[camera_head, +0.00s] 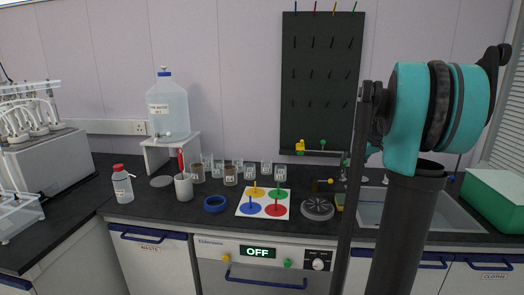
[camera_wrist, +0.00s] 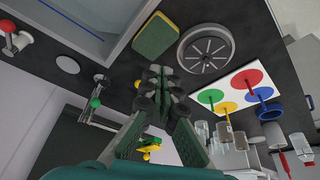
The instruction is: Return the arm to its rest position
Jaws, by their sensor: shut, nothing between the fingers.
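My gripper (camera_wrist: 163,85) shows in the middle of the wrist view, its dark fingers drawn together with nothing between them. It is over the dark worktop and touches nothing that I can make out. My arm, in teal and black, stands folded at the right of the head view, in front of the sink (camera_head: 371,213).
A white card (camera_head: 240,211) with coloured discs lies on the worktop, beside a blue ring (camera_head: 215,204). Several glass beakers (camera_head: 231,175) stand behind. A water tank (camera_head: 168,108) sits on a white stand at left. Taps (camera_head: 325,184) rise near the sink; a green bin (camera_head: 495,200) is at right.

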